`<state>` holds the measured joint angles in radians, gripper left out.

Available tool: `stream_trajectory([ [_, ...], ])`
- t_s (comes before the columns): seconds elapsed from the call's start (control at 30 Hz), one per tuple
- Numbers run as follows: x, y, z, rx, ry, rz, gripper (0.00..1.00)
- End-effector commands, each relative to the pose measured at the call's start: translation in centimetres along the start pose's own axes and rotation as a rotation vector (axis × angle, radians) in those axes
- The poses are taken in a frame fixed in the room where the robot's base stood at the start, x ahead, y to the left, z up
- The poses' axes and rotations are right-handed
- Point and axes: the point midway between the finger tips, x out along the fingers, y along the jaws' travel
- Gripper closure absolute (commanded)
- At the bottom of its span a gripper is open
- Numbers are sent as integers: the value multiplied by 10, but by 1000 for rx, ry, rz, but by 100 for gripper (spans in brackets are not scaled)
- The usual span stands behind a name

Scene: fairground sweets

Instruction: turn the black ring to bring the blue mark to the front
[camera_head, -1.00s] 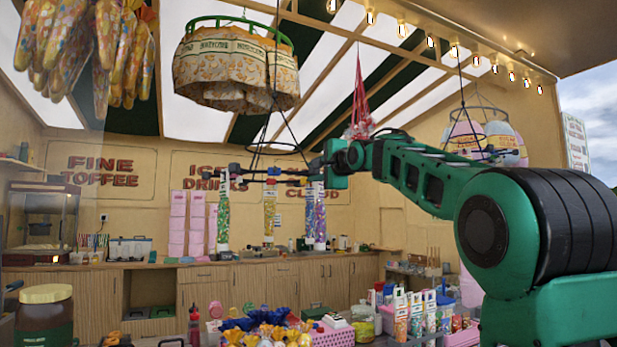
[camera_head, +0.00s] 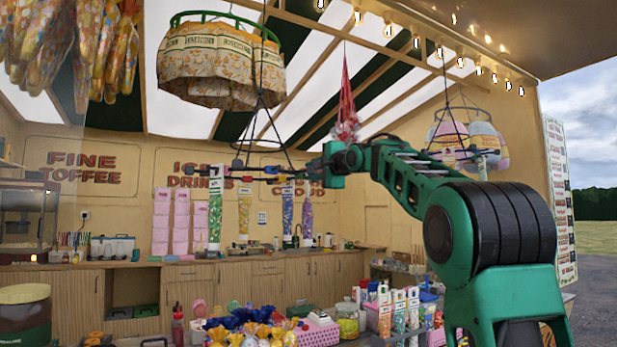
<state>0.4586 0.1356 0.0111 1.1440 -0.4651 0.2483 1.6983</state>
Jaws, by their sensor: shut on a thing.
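The black ring (camera_head: 262,173) hangs level from thin dark rods in the middle of the head view, seen almost edge-on. Filled tubes hang below it: a green one (camera_head: 214,222), a paler one (camera_head: 243,215), a blue one (camera_head: 288,214) and a purple one (camera_head: 307,214). Small coloured pieces sit along the ring, with a red one at its left part. I cannot tell for sure which is the blue mark. My gripper (camera_head: 316,168) reaches in from the right and is shut on the ring's right side; the fingers are small and hard to make out.
A fabric-hung green hoop (camera_head: 220,65) hangs above the ring. Another hanging rack (camera_head: 465,140) with pastel bags is behind my arm, and a red net (camera_head: 346,110) hangs nearby.

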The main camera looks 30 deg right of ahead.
Motion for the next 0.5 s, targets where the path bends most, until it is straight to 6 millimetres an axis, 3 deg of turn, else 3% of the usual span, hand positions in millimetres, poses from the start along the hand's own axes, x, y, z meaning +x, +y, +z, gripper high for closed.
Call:
stream_trajectory([
  [0.03, 2, 6, -3, 3, 4, 12, 84],
  [0.13, 2, 6, -3, 3, 4, 11, 56],
  [0.5, -4, 2, -2, 1, 3, 3, 55],
])
